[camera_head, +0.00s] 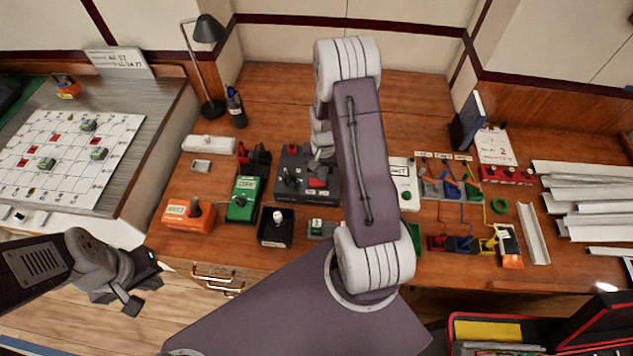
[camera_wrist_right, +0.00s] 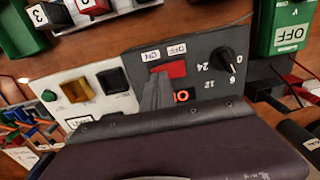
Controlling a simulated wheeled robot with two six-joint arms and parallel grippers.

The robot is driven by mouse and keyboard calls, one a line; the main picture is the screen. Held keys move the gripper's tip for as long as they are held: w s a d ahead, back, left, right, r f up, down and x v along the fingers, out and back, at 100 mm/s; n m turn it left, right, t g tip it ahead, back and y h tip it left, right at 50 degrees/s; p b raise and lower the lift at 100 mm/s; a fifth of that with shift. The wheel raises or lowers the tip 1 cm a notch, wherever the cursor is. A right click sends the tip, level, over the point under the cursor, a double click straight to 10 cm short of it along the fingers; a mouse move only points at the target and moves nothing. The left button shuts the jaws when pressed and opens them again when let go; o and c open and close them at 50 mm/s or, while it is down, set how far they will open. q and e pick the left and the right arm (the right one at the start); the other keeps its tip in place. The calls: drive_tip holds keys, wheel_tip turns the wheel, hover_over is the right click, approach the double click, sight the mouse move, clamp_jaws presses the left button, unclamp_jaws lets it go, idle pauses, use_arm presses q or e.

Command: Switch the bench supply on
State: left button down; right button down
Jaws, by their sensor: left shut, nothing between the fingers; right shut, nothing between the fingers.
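The bench supply (camera_head: 295,190) is a dark grey box on the wooden bench, partly hidden by my right arm in the head view. In the right wrist view its panel (camera_wrist_right: 206,108) shows upside down, with a red rocker switch (camera_wrist_right: 172,69), ON and OFF labels beside it, a black knob and small red lit characters (camera_wrist_right: 181,96). My right gripper (camera_wrist_right: 156,88) is shut and empty, its tip at or just in front of the switch's edge; I cannot tell whether it touches. My left gripper (camera_head: 143,288) is shut and empty, off the bench's front left.
A white box with coloured buttons (camera_wrist_right: 90,92) stands beside the supply. A lamp (camera_head: 207,60) stands behind. Wires and several terminals lie right.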

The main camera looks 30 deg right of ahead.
drive_tip(key=shift+f+b, duration=0.45)
drive_tip(key=shift+f, duration=0.2)
wheel_tip(320, 180, up, 7)
drive_tip(key=p, duration=0.6)
drive_tip(key=shift+r, duration=0.15)
drive_tip(key=shift+w+a, duration=0.1)
idle(0.3)
